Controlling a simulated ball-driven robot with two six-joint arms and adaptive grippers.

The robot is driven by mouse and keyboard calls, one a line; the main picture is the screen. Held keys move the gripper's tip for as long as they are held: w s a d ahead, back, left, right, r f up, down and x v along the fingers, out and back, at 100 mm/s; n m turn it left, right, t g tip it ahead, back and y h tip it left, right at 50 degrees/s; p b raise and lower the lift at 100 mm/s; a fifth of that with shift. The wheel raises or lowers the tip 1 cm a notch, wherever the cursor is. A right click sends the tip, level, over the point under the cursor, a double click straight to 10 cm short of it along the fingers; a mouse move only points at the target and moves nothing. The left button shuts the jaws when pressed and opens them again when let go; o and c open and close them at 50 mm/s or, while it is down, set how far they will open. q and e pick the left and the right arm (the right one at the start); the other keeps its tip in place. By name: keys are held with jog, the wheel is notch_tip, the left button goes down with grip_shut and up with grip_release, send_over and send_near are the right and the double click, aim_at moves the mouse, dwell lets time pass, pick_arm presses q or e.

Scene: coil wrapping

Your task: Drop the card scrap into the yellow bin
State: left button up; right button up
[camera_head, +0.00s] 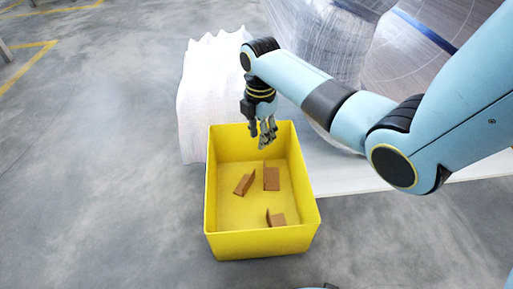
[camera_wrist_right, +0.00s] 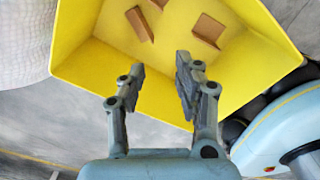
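The yellow bin (camera_head: 212,215) stands on the floor in the middle of the head view. Several brown card scraps lie in it: one at the left (camera_head: 244,184), one further back (camera_head: 271,178) and one near the front right (camera_head: 277,219). Scraps also show in the right wrist view (camera_wrist_right: 208,30), inside the yellow bin (camera_wrist_right: 85,65). My right gripper (camera_head: 266,142) hangs over the back part of the bin, pointing down. In the wrist view its fingers (camera_wrist_right: 159,83) are spread apart with nothing between them. My left gripper is not in view.
A white, ridged stack (camera_head: 205,95) stands behind the bin to the left. A large film-wrapped coil (camera_head: 325,45) is at the back, above a pale platform (camera_head: 345,178). The grey floor left of the bin is clear.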

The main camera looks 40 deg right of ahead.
notch_tip(320, 180, up, 12)
dwell(0.4)
